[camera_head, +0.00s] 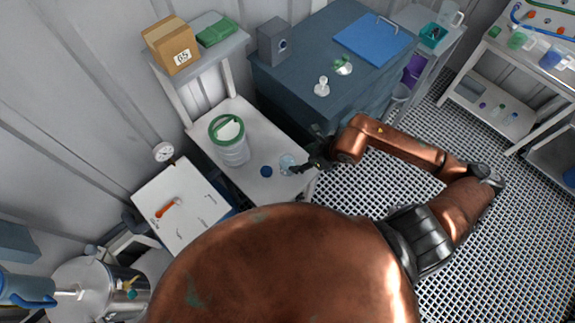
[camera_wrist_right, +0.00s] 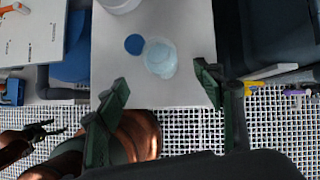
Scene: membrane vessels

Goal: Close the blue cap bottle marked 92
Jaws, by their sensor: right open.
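A clear, pale-blue bottle (camera_head: 287,163) stands on the small white table near its front right edge. It also shows in the right wrist view (camera_wrist_right: 160,58), seen from above without a cap on it. A round blue cap (camera_head: 266,171) lies flat on the table just left of the bottle, and in the right wrist view (camera_wrist_right: 133,44) too. I cannot read a number on the bottle. My right gripper (camera_head: 304,167) is open and empty, close to the bottle's right side. Its dark green fingers (camera_wrist_right: 162,90) are apart, with the bottle beyond them. My left gripper seems to show small at the wrist view's lower left (camera_wrist_right: 45,130).
A dark cabinet (camera_head: 320,105) with a blue board (camera_head: 372,38) stands behind. A white board (camera_head: 182,205) with an orange tool is at left. Grated floor lies right.

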